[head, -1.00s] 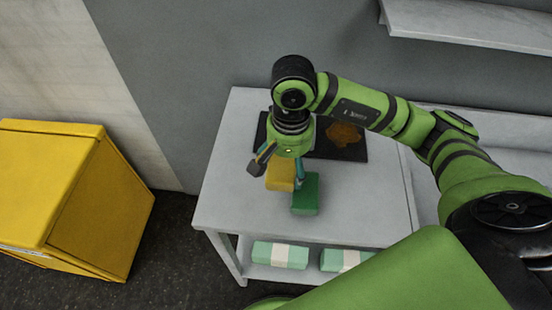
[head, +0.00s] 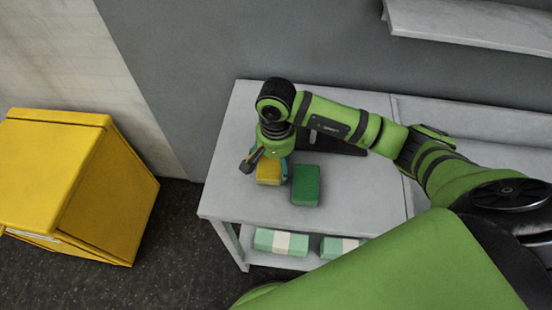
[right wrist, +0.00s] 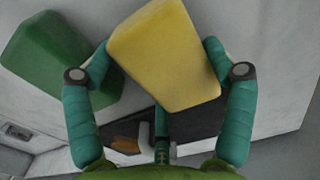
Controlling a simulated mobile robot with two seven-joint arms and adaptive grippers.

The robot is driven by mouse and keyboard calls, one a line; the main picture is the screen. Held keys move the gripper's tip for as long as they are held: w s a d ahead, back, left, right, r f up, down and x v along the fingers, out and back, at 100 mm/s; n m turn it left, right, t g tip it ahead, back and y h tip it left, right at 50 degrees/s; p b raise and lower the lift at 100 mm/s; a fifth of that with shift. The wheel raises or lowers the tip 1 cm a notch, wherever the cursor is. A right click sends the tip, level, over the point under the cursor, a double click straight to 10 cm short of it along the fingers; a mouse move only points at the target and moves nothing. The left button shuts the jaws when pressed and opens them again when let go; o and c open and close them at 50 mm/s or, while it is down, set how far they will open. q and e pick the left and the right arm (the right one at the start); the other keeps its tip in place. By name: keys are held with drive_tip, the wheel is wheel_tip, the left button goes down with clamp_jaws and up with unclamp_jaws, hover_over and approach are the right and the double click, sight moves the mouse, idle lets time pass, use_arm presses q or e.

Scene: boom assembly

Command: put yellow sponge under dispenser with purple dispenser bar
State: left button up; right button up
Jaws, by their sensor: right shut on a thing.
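The yellow sponge (head: 268,172) is between the fingers of my right gripper (head: 264,168), over the left part of the grey table. In the right wrist view the sponge (right wrist: 168,55) fills the space between the two teal fingers of my right gripper (right wrist: 160,65), which is shut on it. A green sponge (head: 306,185) lies on the table just right of the gripper, apart from the yellow one; it also shows in the right wrist view (right wrist: 58,62). No dispenser or purple bar shows in these frames. My left gripper is not in view.
The grey table (head: 365,200) has free room right of the green sponge. A dark mat (head: 345,148) lies behind my arm. Wrapped packs (head: 281,242) sit on the lower shelf. A yellow bin (head: 80,190) stands at left, a wall shelf (head: 470,28) at upper right.

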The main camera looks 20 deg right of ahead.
drive_tip(key=shift+f, duration=0.2)
drive_tip(key=o, duration=0.8)
drive_tip(key=shift+r, duration=0.1)
